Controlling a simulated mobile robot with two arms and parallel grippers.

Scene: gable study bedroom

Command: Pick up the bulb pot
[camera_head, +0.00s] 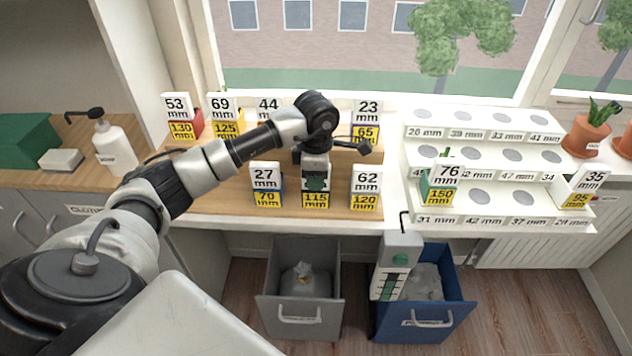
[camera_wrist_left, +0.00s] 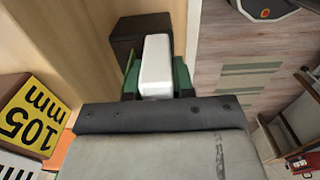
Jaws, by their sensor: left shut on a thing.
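My left gripper (camera_head: 314,158) reaches down over the middle of the wooden sill and is shut on a bulb pot with a yellow 115 mm label (camera_head: 315,199). The arm and gripper hide part of this pot and the upper number on its card. In the left wrist view a white block (camera_wrist_left: 156,66) with green parts on both sides lies at the jaws; I cannot tell which parts belong to the pot. I cannot tell whether the pot touches the sill. My right gripper is not in view.
Labelled pots stand close by: 27/70 mm (camera_head: 266,184) to the left, 62/120 mm (camera_head: 365,186) to the right, others behind. A white stepped rack (camera_head: 585,222) with round holes stands at the right. Grey (camera_head: 263,312) and blue bins (camera_head: 465,318) stand below the sill.

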